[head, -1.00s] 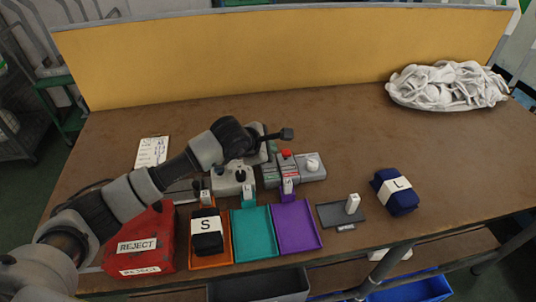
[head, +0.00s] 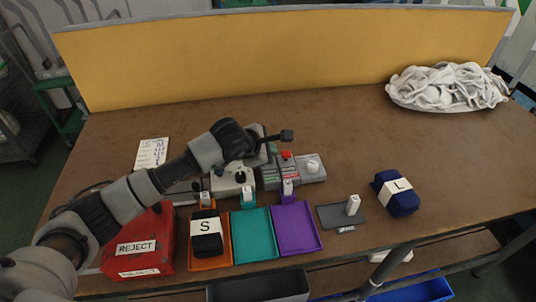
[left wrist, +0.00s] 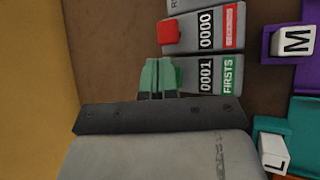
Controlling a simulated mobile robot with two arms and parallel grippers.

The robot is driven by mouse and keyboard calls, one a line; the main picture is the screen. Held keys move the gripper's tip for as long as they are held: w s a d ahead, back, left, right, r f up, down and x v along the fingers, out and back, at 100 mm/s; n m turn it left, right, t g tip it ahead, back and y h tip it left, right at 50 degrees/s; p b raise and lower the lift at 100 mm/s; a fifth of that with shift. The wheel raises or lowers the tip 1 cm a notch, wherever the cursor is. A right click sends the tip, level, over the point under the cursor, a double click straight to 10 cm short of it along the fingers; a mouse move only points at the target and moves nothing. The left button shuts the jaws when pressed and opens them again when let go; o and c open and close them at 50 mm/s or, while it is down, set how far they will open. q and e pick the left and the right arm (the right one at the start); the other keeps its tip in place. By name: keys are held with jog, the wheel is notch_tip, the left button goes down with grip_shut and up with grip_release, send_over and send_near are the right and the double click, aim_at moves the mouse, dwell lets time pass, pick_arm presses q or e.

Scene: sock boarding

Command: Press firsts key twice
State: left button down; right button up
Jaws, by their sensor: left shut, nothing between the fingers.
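The tally counter has a green FIRSTS label (left wrist: 229,75) and its display (left wrist: 206,75) reads 0001 in the left wrist view. The green firsts key (left wrist: 178,77) is mostly hidden behind my left gripper's fingertips (left wrist: 159,76). These are shut, empty and over or on the key; contact cannot be told. In the head view my left gripper (head: 272,149) is at the counter's left part. A red key (left wrist: 169,32) beside it belongs to a second display (left wrist: 206,29) reading 0000. My right gripper is not in view.
Orange (head: 211,262), teal (head: 252,236) and purple (head: 297,229) trays stand in front of the counter. A red reject bin (head: 152,225) is at left. A navy bundle labelled L (head: 405,203) lies right. White socks (head: 447,85) lie back right. The table's middle back is clear.

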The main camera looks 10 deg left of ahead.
pick_arm(q)
jog(key=shift+r, duration=0.8)
jog(key=shift+r+p, duration=0.15)
jog(key=shift+p, duration=0.2)
jog(key=shift+r+p, duration=1.05)
jog(key=shift+r, duration=1.3)
